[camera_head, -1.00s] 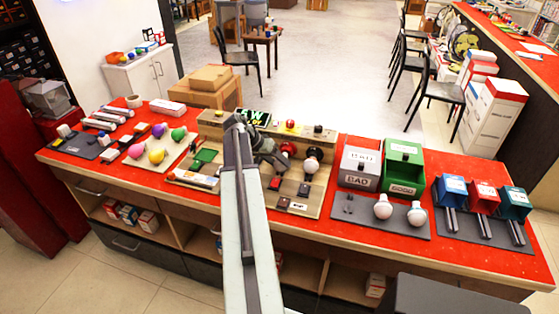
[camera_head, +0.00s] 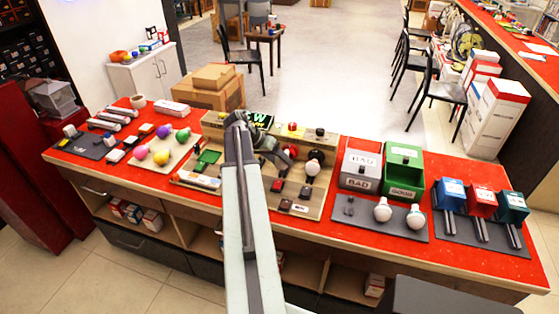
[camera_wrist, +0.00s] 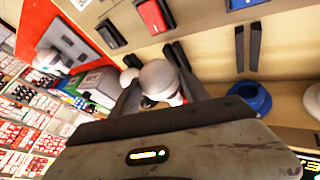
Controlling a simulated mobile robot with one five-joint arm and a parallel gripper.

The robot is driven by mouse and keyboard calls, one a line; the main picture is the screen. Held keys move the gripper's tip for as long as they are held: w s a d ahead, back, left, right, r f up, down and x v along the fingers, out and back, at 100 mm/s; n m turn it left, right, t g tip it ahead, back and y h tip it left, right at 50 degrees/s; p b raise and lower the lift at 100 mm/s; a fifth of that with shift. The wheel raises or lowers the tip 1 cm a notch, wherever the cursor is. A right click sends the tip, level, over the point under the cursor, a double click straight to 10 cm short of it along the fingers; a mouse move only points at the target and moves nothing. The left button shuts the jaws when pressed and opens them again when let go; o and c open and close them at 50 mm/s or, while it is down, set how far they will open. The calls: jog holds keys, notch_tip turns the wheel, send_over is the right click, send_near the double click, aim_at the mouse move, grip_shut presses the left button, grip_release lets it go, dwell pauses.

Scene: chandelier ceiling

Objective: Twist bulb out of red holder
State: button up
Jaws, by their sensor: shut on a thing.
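My gripper (camera_head: 282,158) is at the wooden test board (camera_head: 262,205), at the red holder (camera_head: 291,149), which is largely covered by my gripper in the head view. In the wrist view the dark fingers of my gripper (camera_wrist: 160,92) are closed on either side of a white bulb (camera_wrist: 162,78). I cannot tell whether the bulb's base is still in the red holder. Another white bulb (camera_head: 312,168) is in the dark holder just to the right.
Red and dark switches (camera_head: 278,186) lie in front of the holders. To the right are a grey BAD bin (camera_head: 360,180), a green bin (camera_head: 403,180) and a mat (camera_head: 355,225) with two white bulbs. A blue round holder (camera_wrist: 250,97) shows in the wrist view.

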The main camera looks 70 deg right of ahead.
notch_tip(320, 180, up, 5)
jog(key=p, duration=0.4)
jog(key=shift+f, duration=0.15)
